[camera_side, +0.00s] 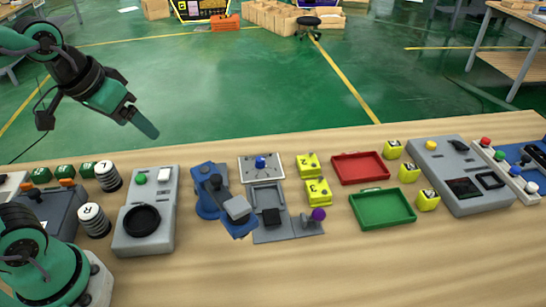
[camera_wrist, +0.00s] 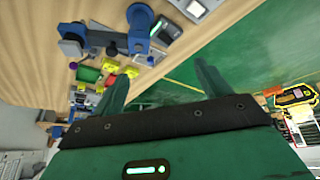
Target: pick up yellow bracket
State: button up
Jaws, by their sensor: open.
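Several yellow pieces that may be the brackets lie on the wooden table. Two larger ones, an upper yellow piece (camera_side: 307,165) and a lower yellow piece (camera_side: 318,190), sit right of the grey fixture in the side view. Smaller yellow blocks (camera_side: 409,172) stand right of the trays. Which is the named bracket I cannot tell. Small yellow pieces (camera_wrist: 110,66) also show in the wrist view, beyond my left finger. My gripper (camera_side: 145,125) is raised at the upper left, well away from them. In the wrist view my gripper (camera_wrist: 162,88) has its fingers spread, with nothing between them.
A blue device (camera_side: 207,190) and a grey fixture (camera_side: 268,197) stand left of the yellow pieces. A red tray (camera_side: 359,168) and green tray (camera_side: 382,208) are to their right. Grey panels, left (camera_side: 146,225) and right (camera_side: 460,178), flank these. The table's front strip is clear.

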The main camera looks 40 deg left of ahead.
jog(key=w+d+r+n+g, duration=0.15)
jog(key=w+d, duration=0.35)
jog(key=w, duration=0.5)
jog(key=n+g, duration=0.4)
jog(key=n, duration=0.3)
send_over(320, 190)
jog(key=shift+m, duration=0.25)
jog(key=f, duration=1.8)
jog(key=shift+a+f, duration=0.2)
jog(key=shift+a, duration=0.05)
jog(key=shift+d+f, duration=0.25)
jog(key=shift+f, duration=0.05)
jog(key=shift+f, duration=0.1)
jog(key=shift+f, duration=1.25)
jog(key=shift+f, duration=0.1)
